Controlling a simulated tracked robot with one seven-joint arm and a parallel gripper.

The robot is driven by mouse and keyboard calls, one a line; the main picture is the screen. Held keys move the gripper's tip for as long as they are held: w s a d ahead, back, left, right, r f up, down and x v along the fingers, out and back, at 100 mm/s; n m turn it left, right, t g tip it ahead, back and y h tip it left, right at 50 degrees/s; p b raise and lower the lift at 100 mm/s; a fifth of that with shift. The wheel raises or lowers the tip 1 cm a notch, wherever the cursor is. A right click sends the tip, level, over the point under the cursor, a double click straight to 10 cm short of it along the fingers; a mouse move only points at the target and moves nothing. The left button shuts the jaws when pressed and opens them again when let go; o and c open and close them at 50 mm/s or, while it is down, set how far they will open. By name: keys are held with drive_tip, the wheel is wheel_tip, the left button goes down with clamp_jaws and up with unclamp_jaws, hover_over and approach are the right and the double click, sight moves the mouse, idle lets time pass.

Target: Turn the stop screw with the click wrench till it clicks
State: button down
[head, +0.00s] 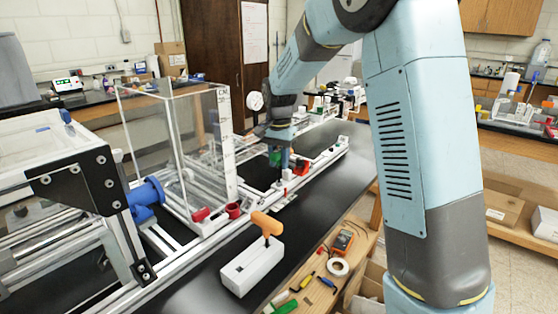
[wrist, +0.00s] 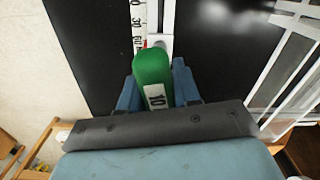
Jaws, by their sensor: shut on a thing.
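My gripper (wrist: 156,84) is shut on a green handle marked 10, which I take to be the click wrench (wrist: 152,72). The handle stands between the two blue fingers in the wrist view. In the head view my gripper (head: 283,160) is down over the white rail, with a bit of the green wrench (head: 275,158) showing beside it. Below it are a white block (head: 289,175) and a red part (head: 302,167) on the rail. The stop screw cannot be made out; the wrench and gripper hide its place, so I cannot tell whether the wrench sits on it.
A white block with an orange T-handle (head: 267,224) stands on the black bench nearer the camera. A clear box (head: 180,150) stands left of the rail. A scale strip (wrist: 138,20) runs along the rail. Tools and a meter (head: 343,241) lie on the wooden shelf.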

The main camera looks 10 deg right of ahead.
drive_tip(key=shift+m, duration=0.7)
drive_tip(key=shift+m, duration=0.7)
drive_tip(key=shift+m, duration=1.1)
drive_tip(key=shift+n, duration=1.1)
